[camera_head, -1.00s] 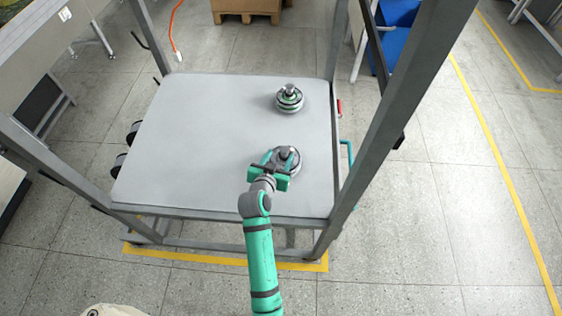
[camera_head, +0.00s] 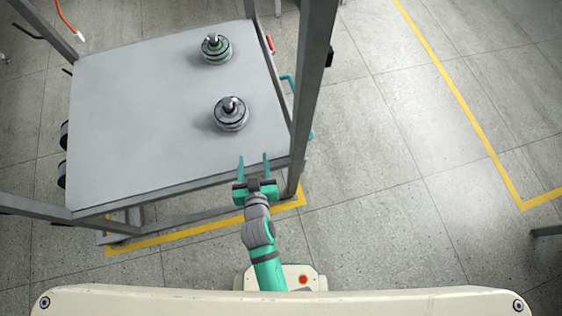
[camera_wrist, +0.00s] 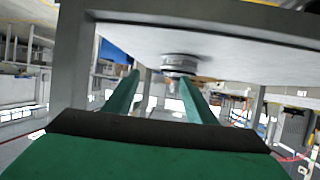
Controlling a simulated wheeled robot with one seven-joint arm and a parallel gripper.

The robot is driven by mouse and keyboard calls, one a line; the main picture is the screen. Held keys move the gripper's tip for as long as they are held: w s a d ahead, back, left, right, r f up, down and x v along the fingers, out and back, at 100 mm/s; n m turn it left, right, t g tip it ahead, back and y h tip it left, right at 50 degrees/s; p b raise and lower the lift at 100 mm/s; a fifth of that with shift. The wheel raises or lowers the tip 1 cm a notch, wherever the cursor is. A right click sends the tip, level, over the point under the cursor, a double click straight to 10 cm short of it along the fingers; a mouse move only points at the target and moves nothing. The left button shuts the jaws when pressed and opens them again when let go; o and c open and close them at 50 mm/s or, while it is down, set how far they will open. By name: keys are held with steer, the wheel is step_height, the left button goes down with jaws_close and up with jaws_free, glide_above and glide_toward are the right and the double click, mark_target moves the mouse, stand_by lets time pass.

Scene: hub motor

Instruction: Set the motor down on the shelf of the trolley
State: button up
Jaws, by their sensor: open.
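The near motor (camera_head: 231,114), a round grey hub with a dark top and a stub shaft, sits upright on the grey trolley shelf (camera_head: 130,110), towards its right side. A second, similar motor (camera_head: 216,48) with green bands stands farther back on the shelf. My gripper (camera_head: 253,159) is open and empty at the shelf's front edge, apart from the near motor and on the robot's side of it. In the wrist view a motor (camera_wrist: 180,63) appears beyond the open fingers, against the underside-up shelf. The other motor cannot be made out there.
A grey trolley post (camera_head: 310,90) rises close to the right of my gripper. The left half of the shelf is bare. Yellow floor tape (camera_head: 190,232) runs below the trolley's front, and open floor lies to the right.

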steer(key=s+d+r, duration=0.3)
steer(key=s, duration=0.4)
steer(key=s+d+r+m+t+h, duration=0.1)
steer(key=s+d+r, duration=0.2)
steer(key=s, duration=0.4)
steer(key=s+d+r+t, duration=0.1)
steer(key=s+d+r, duration=0.2)
steer(key=s+r, duration=0.2)
steer(key=s, duration=0.3)
steer(key=shift+r+m+h, duration=0.25)
steer(key=shift+m+h, duration=0.15)
steer(key=shift+w, duration=0.15)
